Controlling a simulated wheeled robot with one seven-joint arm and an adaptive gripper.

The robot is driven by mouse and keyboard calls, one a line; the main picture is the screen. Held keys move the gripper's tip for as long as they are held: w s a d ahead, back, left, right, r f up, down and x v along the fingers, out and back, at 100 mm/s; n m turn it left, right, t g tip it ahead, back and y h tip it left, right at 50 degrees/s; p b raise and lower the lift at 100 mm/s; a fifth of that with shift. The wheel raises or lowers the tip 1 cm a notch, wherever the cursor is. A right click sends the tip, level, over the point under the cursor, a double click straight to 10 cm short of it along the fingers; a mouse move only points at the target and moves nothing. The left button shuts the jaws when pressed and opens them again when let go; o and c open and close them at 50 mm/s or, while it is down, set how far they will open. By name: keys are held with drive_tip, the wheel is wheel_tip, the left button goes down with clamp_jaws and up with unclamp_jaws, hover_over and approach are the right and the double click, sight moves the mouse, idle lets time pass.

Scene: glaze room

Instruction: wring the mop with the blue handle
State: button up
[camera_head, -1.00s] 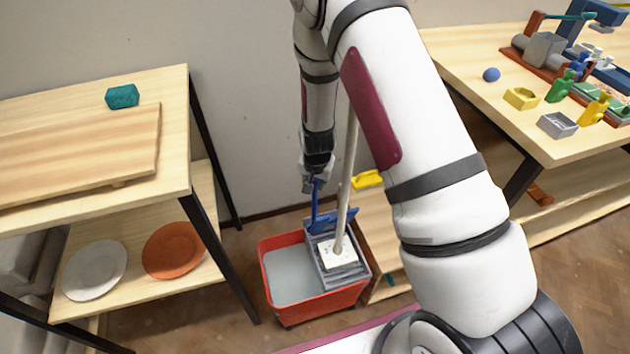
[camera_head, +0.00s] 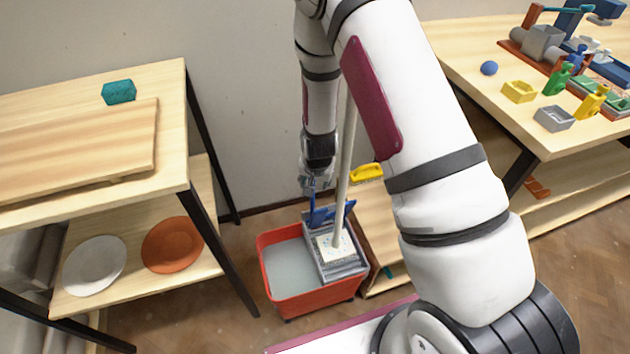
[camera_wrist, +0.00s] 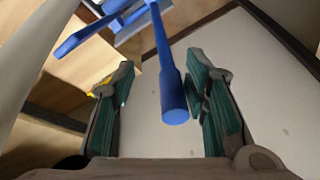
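The mop's white head (camera_head: 333,246) sits in the grey wringer (camera_head: 349,269) on the right side of the red bucket (camera_head: 312,303). Its pale pole (camera_head: 346,165) rises upright, partly behind my arm. The blue handle (camera_head: 312,210) stands up from the wringer beside the mop. My gripper (camera_head: 313,184) is over the handle's top, pointing down. In the wrist view my gripper (camera_wrist: 160,85) is open, with green pads on both fingers.
A shelf table (camera_head: 175,120) with plates stands left of the bucket. A workbench (camera_head: 475,60) with small tools is at the right. A low wooden shelf (camera_head: 375,225) with a yellow object (camera_head: 367,172) is close to the bucket's right. A wall is behind.

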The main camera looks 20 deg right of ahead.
drive_tip(key=shift+r, duration=0.15)
drive_tip(key=v, duration=1.1)
drive_tip(key=shift+s+r, duration=0.15)
drive_tip(key=shift+r, duration=0.15)
